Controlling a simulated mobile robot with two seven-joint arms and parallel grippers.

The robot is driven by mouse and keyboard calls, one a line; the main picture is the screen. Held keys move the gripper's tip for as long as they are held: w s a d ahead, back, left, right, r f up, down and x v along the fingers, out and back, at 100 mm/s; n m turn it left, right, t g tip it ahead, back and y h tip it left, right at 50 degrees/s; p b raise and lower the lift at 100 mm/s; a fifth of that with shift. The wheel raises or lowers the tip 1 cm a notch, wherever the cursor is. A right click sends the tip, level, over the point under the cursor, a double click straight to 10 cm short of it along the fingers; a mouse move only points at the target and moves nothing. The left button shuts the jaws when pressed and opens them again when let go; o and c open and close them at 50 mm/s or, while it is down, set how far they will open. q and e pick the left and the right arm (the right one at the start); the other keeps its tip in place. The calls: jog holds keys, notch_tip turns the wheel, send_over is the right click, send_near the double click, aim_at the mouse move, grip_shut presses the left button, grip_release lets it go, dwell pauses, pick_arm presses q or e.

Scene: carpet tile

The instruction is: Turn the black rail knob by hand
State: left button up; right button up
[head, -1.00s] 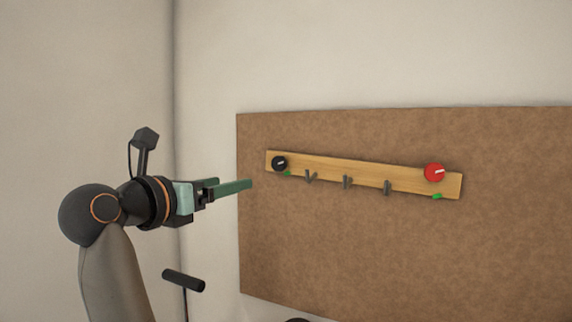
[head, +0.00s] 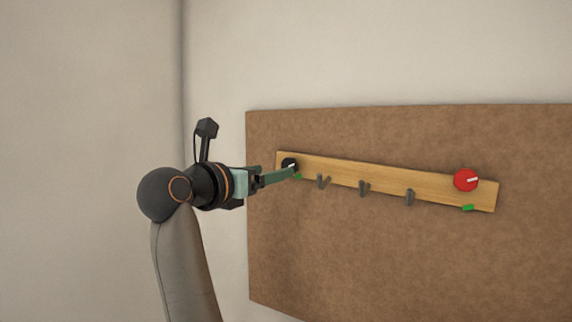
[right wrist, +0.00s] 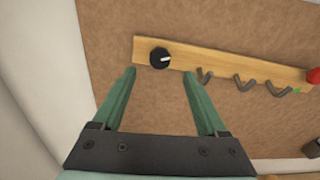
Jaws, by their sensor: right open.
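The black rail knob (head: 289,163) sits at the left end of a wooden rail (head: 335,170). In the right wrist view the black knob (right wrist: 160,58) is round with a white pointer mark aimed right. My right gripper (head: 293,172) has green fingers and reaches in from the left, its tips in front of the knob and partly covering it in the head view. In the right wrist view my right gripper (right wrist: 160,75) is open and empty, with the knob lined up between and just beyond the fingertips. Contact does not show. My left gripper is out of view.
A red knob (head: 466,180) sits at the rail's right end, with a green mark (head: 468,208) below it. Metal hooks (head: 364,188) hang between the knobs. The brown board (head: 400,260) is otherwise bare; pale walls surround it.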

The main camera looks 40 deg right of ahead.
aim_at(291, 166)
jog(key=p+x, duration=0.1)
jog(key=x, duration=0.6)
jog(key=shift+a+f, duration=0.1)
grip_shut()
dwell(0.4)
